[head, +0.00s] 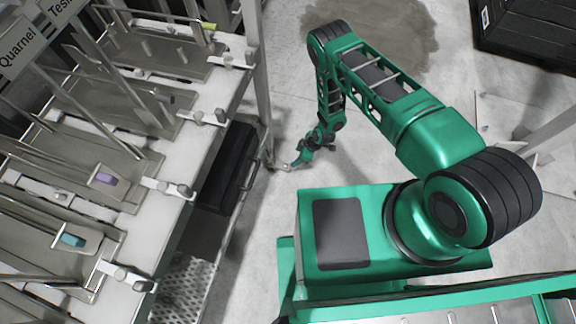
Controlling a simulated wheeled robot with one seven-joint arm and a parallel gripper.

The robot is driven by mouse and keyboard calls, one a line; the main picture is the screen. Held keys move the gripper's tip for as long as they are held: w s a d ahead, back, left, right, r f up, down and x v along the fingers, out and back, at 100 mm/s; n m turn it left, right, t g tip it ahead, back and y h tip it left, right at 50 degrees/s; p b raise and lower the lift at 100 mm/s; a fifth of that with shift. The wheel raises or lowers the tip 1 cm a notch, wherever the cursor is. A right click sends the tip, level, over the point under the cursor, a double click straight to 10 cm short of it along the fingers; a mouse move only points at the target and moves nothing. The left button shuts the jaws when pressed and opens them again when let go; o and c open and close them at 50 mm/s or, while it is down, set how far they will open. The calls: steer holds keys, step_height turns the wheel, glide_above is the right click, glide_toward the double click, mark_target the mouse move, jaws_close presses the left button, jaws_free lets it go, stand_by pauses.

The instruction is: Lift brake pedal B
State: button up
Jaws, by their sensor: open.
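No part in the head view can be read as brake pedal B, so I cannot tell which one it is. Metal plates with upright rods stand in a row on the white bench (150,209) at the left. They carry small coloured pieces: a teal one (72,240), a purple one (106,180), a dark one (166,99) and a yellow-green one (209,26). My gripper (288,166) is small in view, low at the end of my green arm, right of the bench and apart from these pieces. It is open and appears empty.
A dark box (226,168) sits under the bench's right edge, near my gripper. A perforated metal step (184,288) lies below it. A grey post (256,70) stands at the bench edge. Black crates (525,30) stand at the upper right. Concrete floor right of the post is clear.

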mark_target(287, 166)
steer(key=x, duration=0.8)
steer(key=s+x, duration=0.1)
steer(key=x, duration=0.2)
steer(key=shift+a+f, duration=0.15)
steer(key=shift+f, duration=0.3)
